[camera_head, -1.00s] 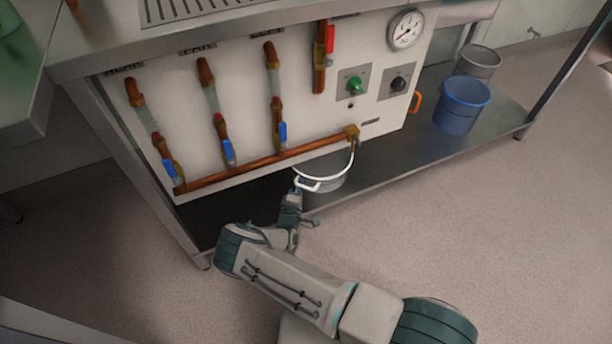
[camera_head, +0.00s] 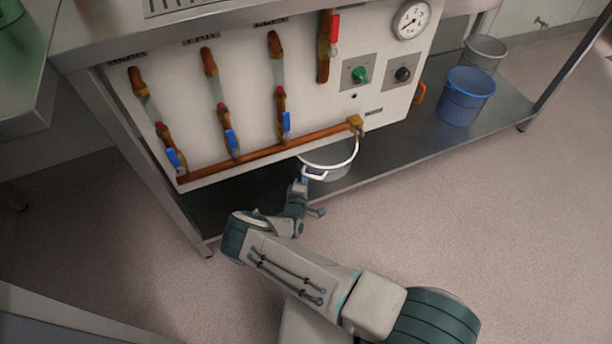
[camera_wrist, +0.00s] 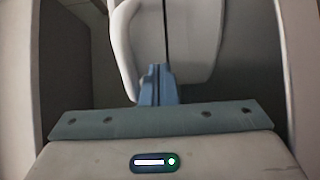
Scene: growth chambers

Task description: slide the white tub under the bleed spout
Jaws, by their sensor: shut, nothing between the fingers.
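The white tub (camera_head: 340,172) stands on the low metal shelf below the panel, its white rim partly hidden behind the panel's lower edge. The brass bleed spout (camera_head: 356,124) is at the right end of the copper pipe, above the right part of the tub's rim. My gripper (camera_head: 305,181) is shut with nothing in it, at the tub's near left side by its white handle. In the wrist view the shut fingers (camera_wrist: 158,84) point at the tub's white handle and wall (camera_wrist: 190,60). I cannot tell whether they touch it.
A blue bucket (camera_head: 465,97) and a grey bucket (camera_head: 484,54) stand farther right on the shelf (camera_head: 420,137). The panel with copper pipe (camera_head: 260,155) and blue-handled valves hangs over the shelf. Shelf between tub and blue bucket is clear.

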